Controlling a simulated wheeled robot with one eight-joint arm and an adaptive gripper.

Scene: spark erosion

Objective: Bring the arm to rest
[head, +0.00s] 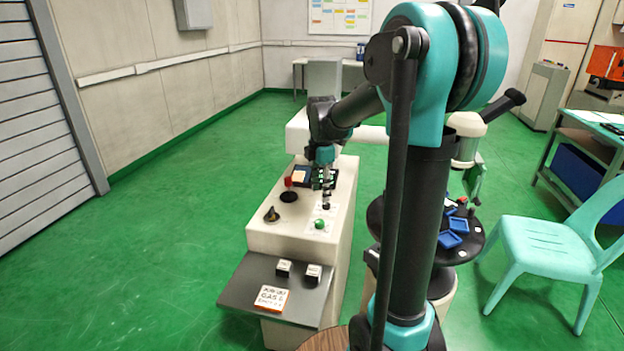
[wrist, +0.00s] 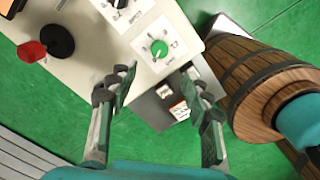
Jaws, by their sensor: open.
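My gripper (wrist: 157,90) is open and empty in the wrist view, its two fingers spread apart in front of a cream machine console. In the head view my gripper (head: 325,180) hangs over the console top, pointing down, at the end of my extended teal and black arm. A green round knob (wrist: 159,48) on a white plate shows just beyond the fingertips in the wrist view. The same green knob (head: 319,224) shows in the head view, nearer to me than the gripper. I cannot tell the exact height of the fingertips above the console.
A red-topped lever (head: 289,182) and a dark pointed knob (head: 271,214) stand on the console (head: 258,237). A grey shelf (head: 240,284) juts out in front. A wooden barrel (wrist: 245,75) is at right in the wrist view. A teal chair (head: 545,245) stands right; green floor left is clear.

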